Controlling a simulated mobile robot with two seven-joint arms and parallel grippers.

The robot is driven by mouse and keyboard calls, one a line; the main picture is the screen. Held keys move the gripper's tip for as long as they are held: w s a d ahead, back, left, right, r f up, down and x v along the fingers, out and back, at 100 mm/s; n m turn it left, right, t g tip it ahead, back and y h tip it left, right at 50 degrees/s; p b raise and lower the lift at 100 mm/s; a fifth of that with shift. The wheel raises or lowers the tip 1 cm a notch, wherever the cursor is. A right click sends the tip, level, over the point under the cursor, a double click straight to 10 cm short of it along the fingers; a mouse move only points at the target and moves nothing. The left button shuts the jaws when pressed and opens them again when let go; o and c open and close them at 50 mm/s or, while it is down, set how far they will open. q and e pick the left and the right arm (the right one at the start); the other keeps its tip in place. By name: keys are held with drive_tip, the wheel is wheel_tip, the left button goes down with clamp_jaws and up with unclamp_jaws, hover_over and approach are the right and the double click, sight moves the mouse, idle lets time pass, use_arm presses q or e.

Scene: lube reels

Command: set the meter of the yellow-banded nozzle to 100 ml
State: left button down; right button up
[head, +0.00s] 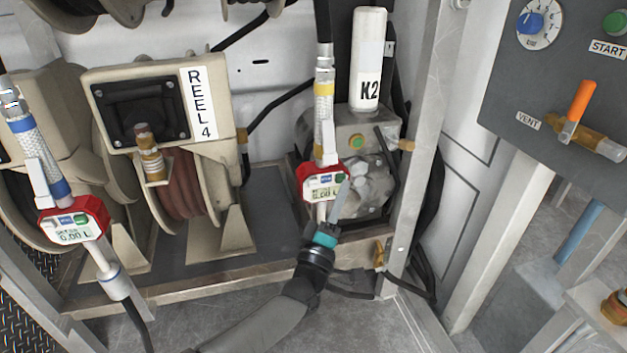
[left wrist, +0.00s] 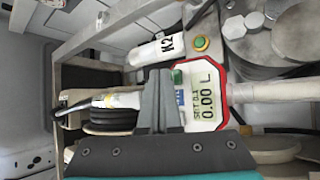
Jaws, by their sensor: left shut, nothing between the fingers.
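The yellow-banded nozzle (head: 324,98) hangs upright in front of the K2 cylinder. Its red-framed meter (head: 322,181) has a blue and a green button above a display. The meter also shows in the left wrist view (left wrist: 207,108), turned sideways. Its large line reads 0.00 L; a small line starting with SET is too small to read surely. My left gripper (head: 344,186) is shut and empty, its fingertips beside the green button at the meter's right edge. In the left wrist view the fingers partly cover the buttons; I cannot tell whether they touch. My right gripper is not in view.
A blue-banded nozzle (head: 40,158) with a similar red meter (head: 73,221) hangs at left. Reel 4 (head: 180,185) stands between. The K2 cylinder (head: 368,60) and a metal post (head: 425,130) are close by. A control panel (head: 560,70) with an orange-handled valve is at right.

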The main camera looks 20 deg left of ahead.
use_arm(q)
drive_tip(key=s+d, duration=0.1)
drive_tip(key=s+d+p, duration=0.1)
drive_tip(key=s, duration=0.1)
drive_tip(key=s+p, duration=0.1)
drive_tip(key=shift+s+d, duration=0.15)
drive_tip(key=shift+d, duration=0.25)
idle(0.5)
